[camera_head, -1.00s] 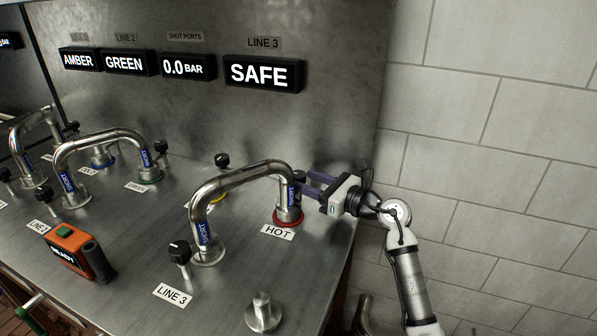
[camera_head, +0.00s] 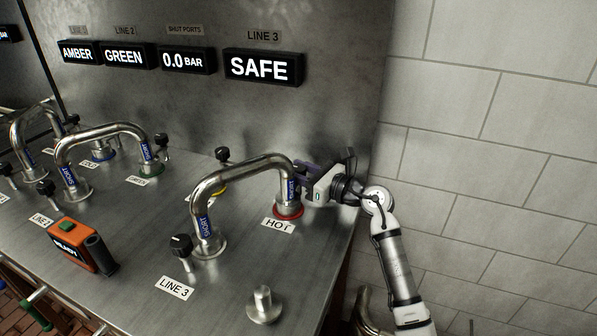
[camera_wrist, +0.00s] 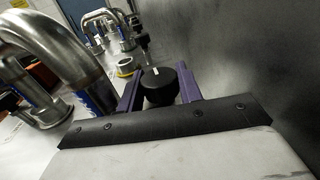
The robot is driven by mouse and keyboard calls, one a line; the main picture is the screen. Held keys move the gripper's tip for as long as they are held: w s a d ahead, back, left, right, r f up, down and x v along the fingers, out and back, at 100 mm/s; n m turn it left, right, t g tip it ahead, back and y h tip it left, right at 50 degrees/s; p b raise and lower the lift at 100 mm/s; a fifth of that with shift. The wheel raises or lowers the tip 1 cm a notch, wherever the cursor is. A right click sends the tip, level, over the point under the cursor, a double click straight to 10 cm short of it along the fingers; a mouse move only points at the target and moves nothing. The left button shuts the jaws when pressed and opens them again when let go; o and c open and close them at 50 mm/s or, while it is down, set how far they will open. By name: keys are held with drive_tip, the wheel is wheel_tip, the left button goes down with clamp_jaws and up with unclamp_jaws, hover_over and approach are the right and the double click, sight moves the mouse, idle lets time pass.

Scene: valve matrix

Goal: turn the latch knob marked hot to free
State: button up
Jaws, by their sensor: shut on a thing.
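The HOT label (camera_head: 278,226) lies in front of a red-ringed port (camera_head: 289,212), where the right end of a bent steel pipe (camera_head: 240,176) stands. My gripper (camera_head: 302,172) is behind and right of that pipe end. In the wrist view, its purple fingers (camera_wrist: 159,82) are on either side of a round black knob (camera_wrist: 160,90) with a white pointer mark, and shut on it. In the head view this knob is hidden behind the pipe and gripper.
The pipe end stands close left of my gripper; the steel back wall (camera_head: 330,70) is close behind. A LINE 3 display (camera_head: 263,67) reads SAFE. Another black knob (camera_head: 181,243) and a metal peg (camera_head: 264,305) stand at the front. An orange device (camera_head: 77,245) lies left.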

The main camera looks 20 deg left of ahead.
drive_tip(key=shift+f+n+g+b, duration=0.3)
drive_tip(key=shift+f+g+b, duration=0.15)
drive_tip(key=shift+b, duration=0.75)
drive_tip(key=shift+n+g+y+b, duration=0.3)
drive_tip(key=shift+n+g+b, duration=0.2)
drive_tip(key=shift+g+b, duration=0.55)
drive_tip(key=shift+r+n+g+b, duration=0.4)
drive_tip(key=shift+n+g+b, duration=0.25)
drive_tip(key=shift+b, duration=0.55)
drive_tip(key=o, duration=0.7)
drive_tip(key=shift+r, duration=0.1)
drive_tip(key=shift+d, duration=0.15)
drive_tip(key=d+b, duration=0.2)
drive_tip(key=d, duration=1.1)
drive_tip(key=shift+d, duration=0.3)
